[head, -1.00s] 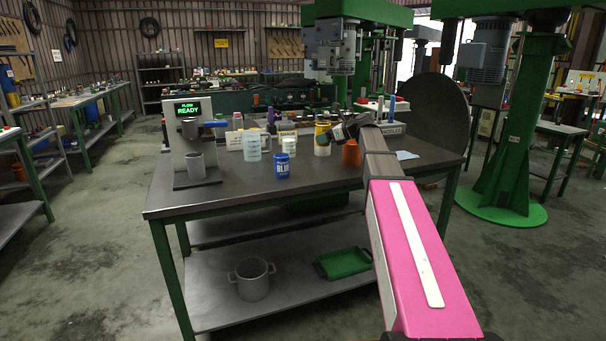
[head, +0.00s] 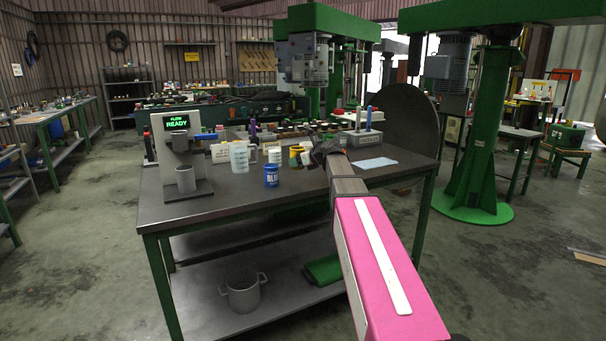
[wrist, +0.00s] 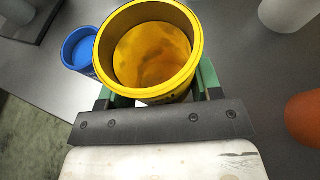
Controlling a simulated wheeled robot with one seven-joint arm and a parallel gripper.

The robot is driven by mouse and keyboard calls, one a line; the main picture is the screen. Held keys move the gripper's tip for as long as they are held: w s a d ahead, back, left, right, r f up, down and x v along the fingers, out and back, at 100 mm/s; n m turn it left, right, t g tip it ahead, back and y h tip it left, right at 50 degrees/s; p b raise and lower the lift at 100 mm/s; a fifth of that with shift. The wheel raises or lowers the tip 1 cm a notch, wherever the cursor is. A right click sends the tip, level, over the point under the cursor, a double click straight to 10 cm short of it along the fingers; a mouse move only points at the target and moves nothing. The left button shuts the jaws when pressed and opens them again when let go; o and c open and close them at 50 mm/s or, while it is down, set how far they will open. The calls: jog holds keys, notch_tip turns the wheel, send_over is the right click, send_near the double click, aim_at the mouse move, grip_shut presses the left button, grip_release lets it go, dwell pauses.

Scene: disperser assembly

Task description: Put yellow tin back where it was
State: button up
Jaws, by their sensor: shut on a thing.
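The yellow tin (wrist: 186,28) is open-topped, with yellow-orange contents, and fills the top middle of the wrist view. My gripper (wrist: 157,94) is shut on it, with a green finger on each side. In the head view the tin (head: 295,154) shows in part beside my gripper (head: 312,155), over the right half of the dark workbench. I cannot tell whether its base touches the bench. The blue tin (head: 271,176) stands on the bench to its left, and it also shows close to the yellow tin in the wrist view (wrist: 75,50).
An orange object (wrist: 304,118) lies right in the wrist view. A pale blue sheet (head: 375,163) is on the bench's right. The bench's front is clear.

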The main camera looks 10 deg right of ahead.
aim_at(303, 179)
jog(key=shift+w+d+f, duration=0.9)
jog(key=shift+w+d, duration=0.15)
jog(key=shift+d, duration=0.05)
jog(key=shift+f, duration=2)
jog(key=o, duration=1.1)
jog(key=shift+f, duration=0.15)
jog(key=shift+c, duration=0.2)
jog(key=shift+r, duration=0.2)
jog(key=v, duration=1.2)
jog(key=shift+d+f, duration=0.1)
